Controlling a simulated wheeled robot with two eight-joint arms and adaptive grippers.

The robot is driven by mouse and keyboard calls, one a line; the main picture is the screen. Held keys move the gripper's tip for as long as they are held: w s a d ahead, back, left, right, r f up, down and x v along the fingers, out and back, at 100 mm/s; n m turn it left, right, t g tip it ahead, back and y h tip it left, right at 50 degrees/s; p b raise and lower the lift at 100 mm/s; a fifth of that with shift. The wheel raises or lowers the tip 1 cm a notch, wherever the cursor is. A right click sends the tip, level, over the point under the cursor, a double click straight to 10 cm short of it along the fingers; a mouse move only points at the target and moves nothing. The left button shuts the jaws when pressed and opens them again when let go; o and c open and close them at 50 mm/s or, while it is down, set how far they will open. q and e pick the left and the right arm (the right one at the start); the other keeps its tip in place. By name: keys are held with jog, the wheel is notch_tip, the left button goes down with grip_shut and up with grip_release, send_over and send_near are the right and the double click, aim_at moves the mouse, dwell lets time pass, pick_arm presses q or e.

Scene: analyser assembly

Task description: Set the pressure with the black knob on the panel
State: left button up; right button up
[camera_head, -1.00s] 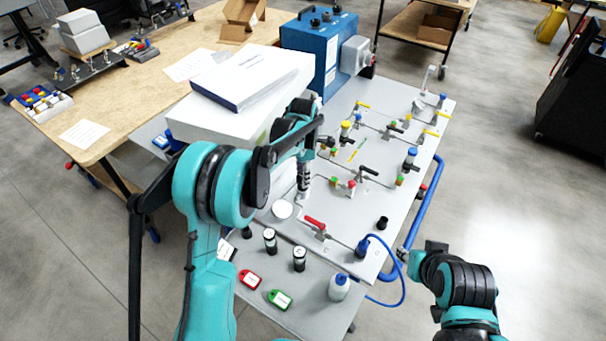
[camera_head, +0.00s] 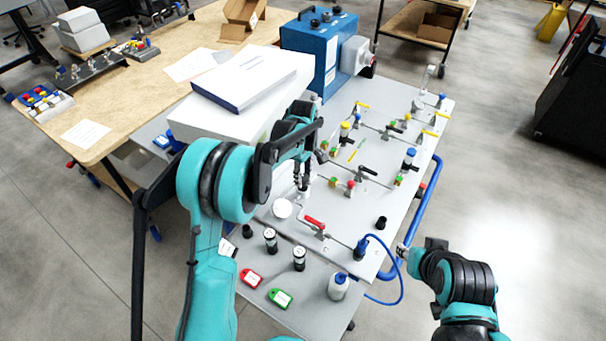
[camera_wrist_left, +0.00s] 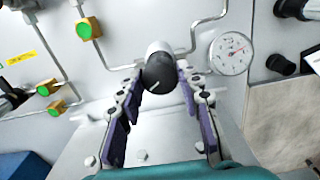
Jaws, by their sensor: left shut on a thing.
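The black knob (camera_wrist_left: 158,73) shows in the left wrist view, on a pale grey cylindrical body that stands out from the panel (camera_wrist_left: 120,45). A white line marks its face. My left gripper (camera_wrist_left: 160,78) has one finger on each side of the knob and is shut on it. In the head view my left gripper (camera_head: 303,182) is over the panel (camera_head: 345,225), and it largely hides the knob there. A round white gauge (camera_wrist_left: 230,53) with a needle is beside the knob. It also shows in the head view (camera_head: 282,208).
A red-handled valve (camera_head: 315,223) and a blue fitting with a hose (camera_head: 362,246) are on the near part of the panel. Black-capped cylinders (camera_head: 270,240), red (camera_head: 250,278) and green (camera_head: 280,298) tags and a bottle (camera_head: 338,287) are in front. A blue machine (camera_head: 318,50) stands behind.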

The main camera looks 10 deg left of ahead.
pick_arm(q)
jog(key=m, duration=0.7)
jog(key=shift+p, duration=0.3)
jog(key=m, duration=0.6)
jog(key=shift+m, duration=0.3)
jog(key=m, duration=1.3)
jog(key=shift+p, duration=0.3)
jog(key=shift+m, duration=0.4)
jog(key=o, duration=1.2)
jog(key=shift+c, duration=0.2)
